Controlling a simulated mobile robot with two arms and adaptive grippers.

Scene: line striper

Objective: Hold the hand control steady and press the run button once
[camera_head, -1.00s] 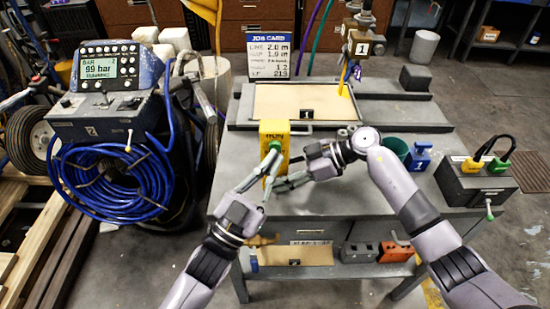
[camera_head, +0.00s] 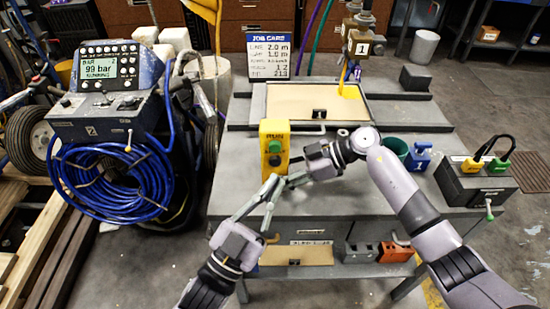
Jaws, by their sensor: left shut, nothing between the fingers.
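The yellow hand control (camera_head: 267,133) stands upright above the bench, with a RUN label, a green run button (camera_head: 274,146) and a dark button below it. My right gripper (camera_head: 283,181) comes in from the right with its fingers at the control's lower part and appears shut on it. My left gripper (camera_head: 271,183) is shut and empty, just below the control and in front of it, clear of the green button. The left fingers partly cover the control's lower end. The striper's display (camera_head: 101,68) reads 99 bar and RUNNING.
A job card (camera_head: 269,55) stands behind a framed board (camera_head: 290,101), which has yellow paint at its right end under the spray head (camera_head: 358,45). A green cup (camera_head: 396,146), a blue block (camera_head: 420,157) and a dark box (camera_head: 470,183) sit on the right. Blue hose hangs left.

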